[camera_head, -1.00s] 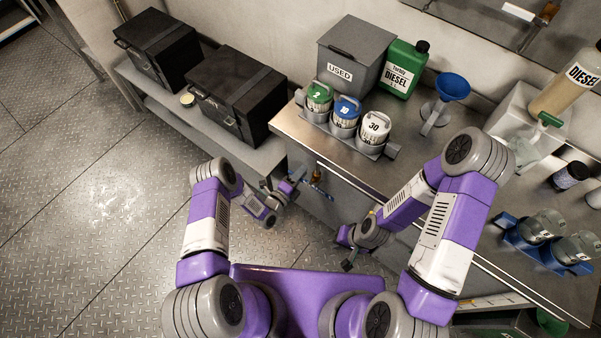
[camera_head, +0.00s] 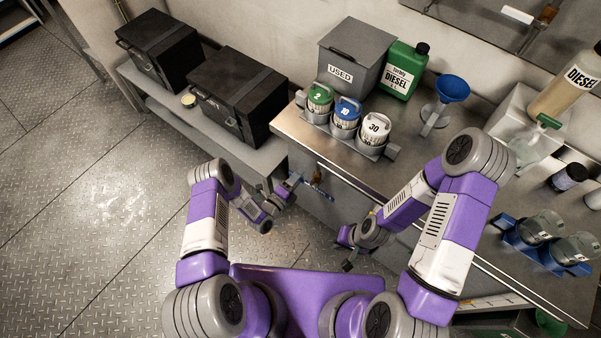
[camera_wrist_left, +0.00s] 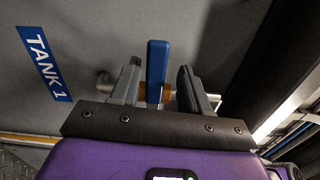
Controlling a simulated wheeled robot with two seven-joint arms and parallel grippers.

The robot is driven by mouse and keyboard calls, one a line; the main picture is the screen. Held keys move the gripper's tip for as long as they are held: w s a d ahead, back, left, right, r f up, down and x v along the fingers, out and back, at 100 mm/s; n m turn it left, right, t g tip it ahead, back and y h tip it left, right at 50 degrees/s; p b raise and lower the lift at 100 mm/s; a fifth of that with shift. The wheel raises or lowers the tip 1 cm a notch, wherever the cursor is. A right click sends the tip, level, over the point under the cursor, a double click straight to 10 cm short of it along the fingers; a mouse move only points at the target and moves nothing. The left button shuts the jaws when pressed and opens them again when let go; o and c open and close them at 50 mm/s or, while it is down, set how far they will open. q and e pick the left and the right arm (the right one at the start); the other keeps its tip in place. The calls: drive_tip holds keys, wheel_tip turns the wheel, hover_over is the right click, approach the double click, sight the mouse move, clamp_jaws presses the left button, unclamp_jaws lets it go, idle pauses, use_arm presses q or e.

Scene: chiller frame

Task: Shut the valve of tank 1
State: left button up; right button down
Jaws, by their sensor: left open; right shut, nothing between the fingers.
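The tank 1 valve has a flat blue handle (camera_wrist_left: 157,62) on a brass stem (camera_wrist_left: 152,95), seen in the left wrist view. A blue TANK 1 label (camera_wrist_left: 43,63) is on the grey tank face beside it. My left gripper (camera_wrist_left: 160,80) is open, with one finger on each side of the handle and a narrow gap showing on both sides. In the head view my left gripper (camera_head: 293,183) is at the bench front by the brass valve (camera_head: 316,178); the handle is hard to make out there. My right gripper (camera_head: 347,262) is shut and empty, lower and to the right.
The steel bench (camera_head: 300,130) stands above the valve, holding numbered canisters (camera_head: 346,112), a grey USED box (camera_head: 352,55) and a blue funnel (camera_head: 452,87). Black cases (camera_head: 238,95) sit on a low shelf at left. The floor (camera_head: 100,200) at left is clear.

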use_arm(q)
drive_tip(key=p+v, duration=0.1)
drive_tip(key=v, duration=0.4)
drive_tip(key=shift+s+a, duration=0.15)
drive_tip(key=shift+s, duration=0.1)
drive_tip(key=s+r+n+g+y, duration=0.2)
drive_tip(key=s+n+g, duration=0.5)
drive_tip(key=n, duration=0.7)
drive_tip(key=s+r+n+g+y, duration=0.3)
drive_tip(key=s+n+g, duration=0.4)
drive_tip(key=s+n, duration=0.5)
drive_tip(key=shift+a+r+n+g, duration=0.3)
drive_tip(key=shift+a+n, duration=0.1)
drive_tip(key=shift+n, duration=0.6)
drive_tip(key=shift+s, duration=0.15)
